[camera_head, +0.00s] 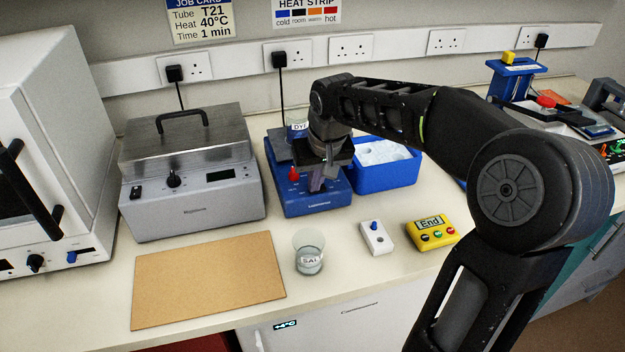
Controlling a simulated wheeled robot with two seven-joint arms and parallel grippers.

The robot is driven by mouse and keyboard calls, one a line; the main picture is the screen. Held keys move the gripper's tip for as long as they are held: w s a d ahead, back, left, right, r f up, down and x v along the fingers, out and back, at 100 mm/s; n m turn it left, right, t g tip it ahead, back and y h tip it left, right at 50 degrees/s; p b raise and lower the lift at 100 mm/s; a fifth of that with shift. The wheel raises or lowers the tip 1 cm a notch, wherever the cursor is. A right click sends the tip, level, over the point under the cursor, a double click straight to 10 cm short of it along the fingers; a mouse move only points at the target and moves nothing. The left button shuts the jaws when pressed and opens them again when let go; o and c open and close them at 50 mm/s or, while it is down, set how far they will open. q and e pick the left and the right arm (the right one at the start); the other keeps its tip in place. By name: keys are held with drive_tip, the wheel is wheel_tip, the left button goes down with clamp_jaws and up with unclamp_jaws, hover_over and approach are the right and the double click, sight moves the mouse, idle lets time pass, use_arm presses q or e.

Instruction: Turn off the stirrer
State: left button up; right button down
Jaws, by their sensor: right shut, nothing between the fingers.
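The stirrer is a blue box (304,206) at the middle of the bench. A red knob (293,174) shows on the left of its sloped front. A beaker with a blue label (296,127) stands on its top plate, partly hidden by my arm. My right gripper (316,186) reaches down over the stirrer's front, just right of the red knob. Its fingers are shut with nothing between them. I cannot tell whether they touch the stirrer. The gripper hides part of the front panel. My left gripper is not in view.
A grey heating bath (190,200) stands left of the stirrer, a blue ice tub (385,178) right. A brown board (208,283) lies front left.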

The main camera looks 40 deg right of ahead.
drive_tip(key=shift+s+d+f, duration=0.35)
drive_tip(key=shift+f, duration=0.05)
drive_tip(key=shift+r+p, duration=0.2)
drive_tip(key=shift+p, duration=0.1)
drive_tip(key=r+p, duration=0.3)
drive_tip(key=r, duration=0.1)
drive_tip(key=shift+w, duration=0.25)
drive_tip(key=a+b+v, duration=0.1)
drive_tip(key=v, duration=0.9)
drive_tip(key=shift+w+a+r, duration=0.2)
drive_tip(key=shift+w+a, duration=0.1)
drive_tip(key=shift+a, duration=0.1)
drive_tip(key=shift+d+r+b, duration=0.2)
drive_tip(key=shift+d+b, duration=0.7)
drive_tip(key=shift+b, duration=0.3)
